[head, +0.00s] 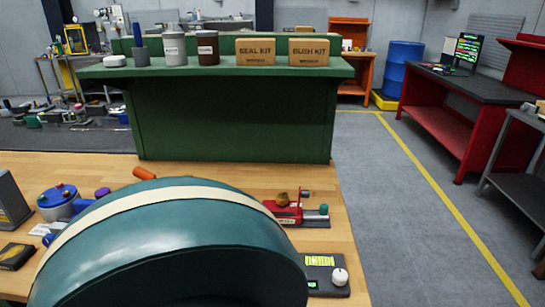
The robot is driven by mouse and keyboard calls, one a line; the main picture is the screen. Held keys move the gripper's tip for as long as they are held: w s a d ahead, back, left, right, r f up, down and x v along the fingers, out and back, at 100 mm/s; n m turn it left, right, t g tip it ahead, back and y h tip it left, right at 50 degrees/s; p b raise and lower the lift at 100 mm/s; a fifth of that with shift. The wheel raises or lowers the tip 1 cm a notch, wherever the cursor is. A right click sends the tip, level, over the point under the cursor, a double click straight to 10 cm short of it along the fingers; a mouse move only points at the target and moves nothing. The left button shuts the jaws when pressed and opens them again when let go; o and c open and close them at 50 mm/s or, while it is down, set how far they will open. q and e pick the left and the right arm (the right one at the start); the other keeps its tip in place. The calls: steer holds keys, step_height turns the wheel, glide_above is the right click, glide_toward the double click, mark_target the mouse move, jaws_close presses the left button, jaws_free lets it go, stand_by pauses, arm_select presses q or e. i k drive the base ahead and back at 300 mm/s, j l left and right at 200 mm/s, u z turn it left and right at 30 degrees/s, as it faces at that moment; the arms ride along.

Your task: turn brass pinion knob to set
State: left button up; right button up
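A small brass-brown round piece (282,199), which looks like the brass pinion knob, sits at the left end of a red fixture (291,215) on the wooden bench. The fixture has an upright red post and a dark block with a green top at its right end. The knob's set mark is too small to make out. Neither of my grippers shows in the head view. A large teal curved body with a cream stripe fills the front middle and hides much of the bench; I cannot tell whether it is part of me.
A blue pot (57,203) and an orange cylinder (144,173) lie left. A green shelf unit (235,115) stands behind, carrying cartons. Open floor lies right.

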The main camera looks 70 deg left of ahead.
mark_target(282, 199)
steer(key=u, duration=1.75)
steer(key=i+l+u, duration=0.1)
steer(key=l+u, duration=0.15)
steer(key=u, duration=0.2)
steer(key=i+l+u, duration=0.1)
steer(key=l+u, duration=0.3)
steer(key=l, duration=0.6)
steer(key=i, duration=0.05)
